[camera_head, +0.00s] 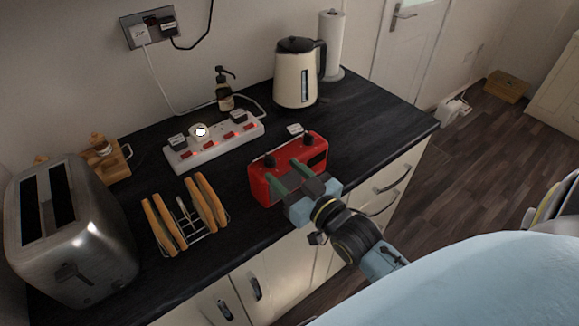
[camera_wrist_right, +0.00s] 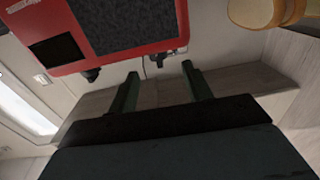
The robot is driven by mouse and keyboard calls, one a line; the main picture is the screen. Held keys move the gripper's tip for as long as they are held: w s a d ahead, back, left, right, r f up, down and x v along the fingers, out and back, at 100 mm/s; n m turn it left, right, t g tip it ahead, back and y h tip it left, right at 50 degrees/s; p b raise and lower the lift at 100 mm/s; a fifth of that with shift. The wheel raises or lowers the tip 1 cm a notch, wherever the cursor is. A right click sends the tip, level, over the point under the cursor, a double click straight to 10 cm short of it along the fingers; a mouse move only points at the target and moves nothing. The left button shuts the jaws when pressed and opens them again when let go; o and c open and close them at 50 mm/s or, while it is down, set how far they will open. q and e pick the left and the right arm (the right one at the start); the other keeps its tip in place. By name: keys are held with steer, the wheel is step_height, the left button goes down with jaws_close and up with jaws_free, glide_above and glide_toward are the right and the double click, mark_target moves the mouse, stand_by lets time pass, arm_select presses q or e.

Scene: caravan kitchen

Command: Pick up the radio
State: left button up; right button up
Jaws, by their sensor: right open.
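The red radio (camera_head: 290,168) stands upright on the dark worktop, near its front edge. It has dark knobs on top and a dark panel at its right end. In the right wrist view the radio (camera_wrist_right: 125,28) fills the upper left, with its dark speaker grille and knobs showing. My right gripper (camera_head: 273,174) is open at the radio's near side, its green fingers covering part of it. In the right wrist view the open fingers (camera_wrist_right: 160,76) point toward the radio, with nothing visible between them. Contact cannot be told. My left gripper is not in view.
A toast rack (camera_head: 184,222) with toast and a metal toaster (camera_head: 85,245) stand left of the radio. A white power strip (camera_head: 213,146) lies behind it, with a soap bottle (camera_head: 224,97) and a kettle (camera_head: 296,75) farther back. The worktop right of the radio is clear.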

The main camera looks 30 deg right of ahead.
mark_target(266, 154)
steer(key=w, duration=0.5)
steer(key=w+a, duration=0.1)
steer(key=w, duration=0.2)
steer(key=shift+w, duration=0.15)
steer(key=shift+d, duration=0.1)
jaws_close()
stand_by(1.1)
steer(key=shift+r+p, duration=0.2)
steer(key=shift+p, duration=0.1)
